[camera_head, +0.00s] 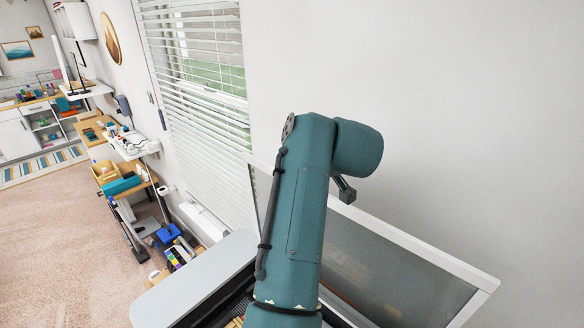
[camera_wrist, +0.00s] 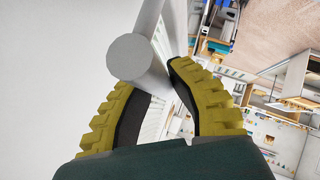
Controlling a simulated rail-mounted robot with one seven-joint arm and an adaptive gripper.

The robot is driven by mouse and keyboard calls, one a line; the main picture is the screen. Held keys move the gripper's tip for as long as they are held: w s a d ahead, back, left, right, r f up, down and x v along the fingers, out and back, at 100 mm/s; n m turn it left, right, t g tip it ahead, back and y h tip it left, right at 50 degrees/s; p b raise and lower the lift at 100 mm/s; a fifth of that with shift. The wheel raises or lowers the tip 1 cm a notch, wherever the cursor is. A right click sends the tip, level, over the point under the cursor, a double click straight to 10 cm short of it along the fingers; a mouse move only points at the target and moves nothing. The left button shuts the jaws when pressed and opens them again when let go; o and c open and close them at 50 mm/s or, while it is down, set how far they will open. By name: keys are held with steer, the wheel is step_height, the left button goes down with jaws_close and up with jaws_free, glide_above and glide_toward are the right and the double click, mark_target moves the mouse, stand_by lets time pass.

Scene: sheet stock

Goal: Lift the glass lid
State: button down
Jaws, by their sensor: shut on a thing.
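The glass lid (camera_head: 400,282) is a grey, see-through panel in a white frame, standing raised and tilted above the case at the lower right of the head view. My arm crosses in front of it and hides part of the panel. My gripper (camera_wrist: 152,78) shows in the wrist view, with two ridged yellow fingers and dark pads. A pale grey bar with a round end (camera_wrist: 133,57) lies between the fingertips, and the gripper is shut on it. The bar appears to be the lid's handle, though its join to the lid is hidden. The head view hides my gripper behind the arm.
A light grey rounded top (camera_head: 200,285) lies left of the lid, beside a dark case interior. The white wall and a window with blinds (camera_head: 200,75) are close behind. A cluttered shelf unit (camera_head: 125,185) stands at the left, with open carpet (camera_head: 60,240) beside it.

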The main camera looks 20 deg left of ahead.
steer(key=c, duration=0.9)
jaws_free()
steer(key=v, duration=1.2)
steer(key=shift+a, duration=0.1)
